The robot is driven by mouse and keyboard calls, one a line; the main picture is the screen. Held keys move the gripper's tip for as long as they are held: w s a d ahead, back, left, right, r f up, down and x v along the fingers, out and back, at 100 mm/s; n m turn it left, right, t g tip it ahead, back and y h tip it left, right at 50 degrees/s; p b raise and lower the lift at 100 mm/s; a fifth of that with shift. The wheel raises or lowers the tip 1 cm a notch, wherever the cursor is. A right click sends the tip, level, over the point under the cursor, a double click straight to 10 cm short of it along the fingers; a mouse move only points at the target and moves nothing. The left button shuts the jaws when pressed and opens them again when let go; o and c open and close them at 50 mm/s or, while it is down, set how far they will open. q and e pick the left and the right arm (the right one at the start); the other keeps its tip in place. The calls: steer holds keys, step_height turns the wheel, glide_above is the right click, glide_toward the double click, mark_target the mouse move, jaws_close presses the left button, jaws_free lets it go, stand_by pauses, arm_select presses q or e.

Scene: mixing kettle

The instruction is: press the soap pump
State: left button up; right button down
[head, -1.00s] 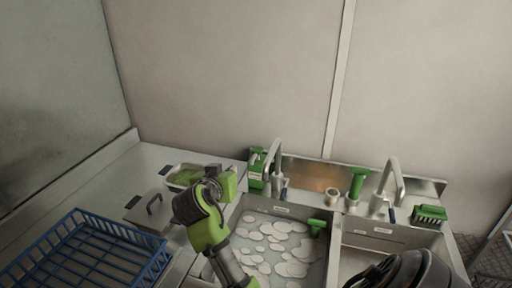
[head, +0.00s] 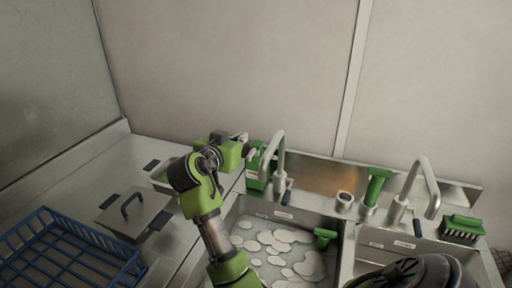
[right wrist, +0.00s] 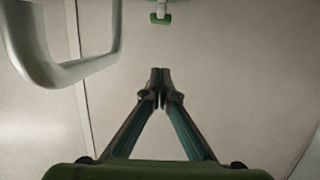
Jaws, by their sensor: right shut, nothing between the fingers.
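The green soap dispenser (head: 254,181) stands at the back of the counter, left of the left tap, partly hidden behind my right arm. In the right wrist view, a small green and white part (right wrist: 160,17), perhaps the dispenser's pump, shows at the top edge, apart from my fingertips. My right gripper (head: 245,137) is in front of and above the dispenser in the head view. In the right wrist view its two fingers (right wrist: 160,88) are shut together with nothing between them. I cannot tell its exact distance to the pump. My left gripper is out of view.
The left tap (head: 279,152) rises close right of the gripper and looms in the right wrist view (right wrist: 75,70). The sink (head: 231,216) holds foamy water. A green-handled tool (head: 375,188), a green brush (head: 462,229), a lidded pan (head: 128,212) and a blue rack (head: 98,238) surround it.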

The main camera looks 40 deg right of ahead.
steer(key=p, duration=0.4)
glide_above(253, 148)
steer(key=shift+s+a+f, duration=0.1)
steer(key=shift+s+f, duration=0.1)
steer(key=shift+f, duration=0.85)
steer(key=f, duration=0.3)
steer(key=shift+w+d+f+p, duration=0.2)
steer(key=shift+f+p, duration=0.1)
steer(key=shift+p, duration=0.05)
steer(key=shift+f, duration=0.55)
